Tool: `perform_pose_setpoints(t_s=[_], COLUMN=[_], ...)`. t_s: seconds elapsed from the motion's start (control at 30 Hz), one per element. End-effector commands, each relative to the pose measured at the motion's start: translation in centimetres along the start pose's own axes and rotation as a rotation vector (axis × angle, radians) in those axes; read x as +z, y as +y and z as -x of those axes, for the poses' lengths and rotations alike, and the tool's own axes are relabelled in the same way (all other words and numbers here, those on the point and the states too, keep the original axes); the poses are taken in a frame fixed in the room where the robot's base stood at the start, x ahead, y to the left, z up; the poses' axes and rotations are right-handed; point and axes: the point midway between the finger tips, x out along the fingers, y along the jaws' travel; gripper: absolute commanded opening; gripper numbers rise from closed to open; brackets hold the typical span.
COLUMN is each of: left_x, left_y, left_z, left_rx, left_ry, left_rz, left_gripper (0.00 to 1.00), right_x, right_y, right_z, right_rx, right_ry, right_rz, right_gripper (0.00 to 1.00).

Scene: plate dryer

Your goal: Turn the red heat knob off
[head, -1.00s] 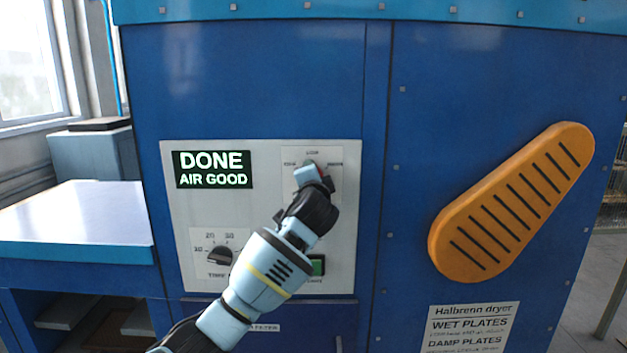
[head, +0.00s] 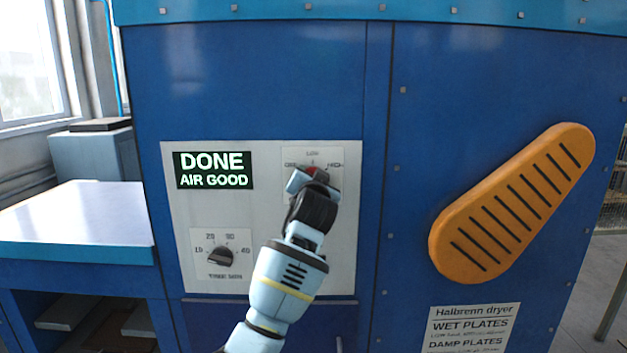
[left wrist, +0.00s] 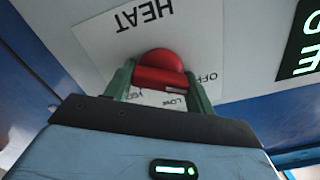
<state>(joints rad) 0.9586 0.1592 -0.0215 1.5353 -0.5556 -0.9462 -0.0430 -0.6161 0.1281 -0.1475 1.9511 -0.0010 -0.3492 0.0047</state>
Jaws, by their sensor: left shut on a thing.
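The red heat knob (head: 312,170) is on the white control panel (head: 265,205), under the printed OFF, LOW and HIGH marks. In the head view my left gripper (head: 308,180) covers most of it. In the left wrist view the red knob (left wrist: 160,66) sits between the two green fingers of my left gripper (left wrist: 160,84), which is shut on it. The HEAT label and part of the scale show around it, upside down. Which mark the knob points to is not clear. My right gripper is not in view.
A display (head: 213,170) reads DONE, AIR GOOD. A black timer knob (head: 220,257) is at the panel's lower left. A large orange slotted handle or cover (head: 510,205) is on the right. A pale-topped bench (head: 75,215) stands at left.

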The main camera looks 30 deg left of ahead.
Motion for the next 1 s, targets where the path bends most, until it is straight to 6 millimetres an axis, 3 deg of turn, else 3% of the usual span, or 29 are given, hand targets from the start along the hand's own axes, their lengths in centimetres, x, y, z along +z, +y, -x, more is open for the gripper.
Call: perform_pose_setpoints(t_s=[0.5,0.53,0.67,1.0], left_x=[-0.16,-0.16,-0.14,-0.06], left_y=[-0.08,-0.08,-0.07,-0.01], left_z=[0.03,0.03,0.03,0.14], left_rx=[0.0,0.0,0.0,0.0], left_ry=[0.003,0.003,0.003,0.001], left_rz=[0.022,0.023,0.021,0.019], left_gripper=[0.32,0.57,0.74,0.76], right_x=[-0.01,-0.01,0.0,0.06], right_y=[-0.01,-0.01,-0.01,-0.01], right_z=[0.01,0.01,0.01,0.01], right_rx=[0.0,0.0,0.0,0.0], right_ry=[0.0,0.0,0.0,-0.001], right_rz=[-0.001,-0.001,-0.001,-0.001], right_gripper=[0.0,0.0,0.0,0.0])
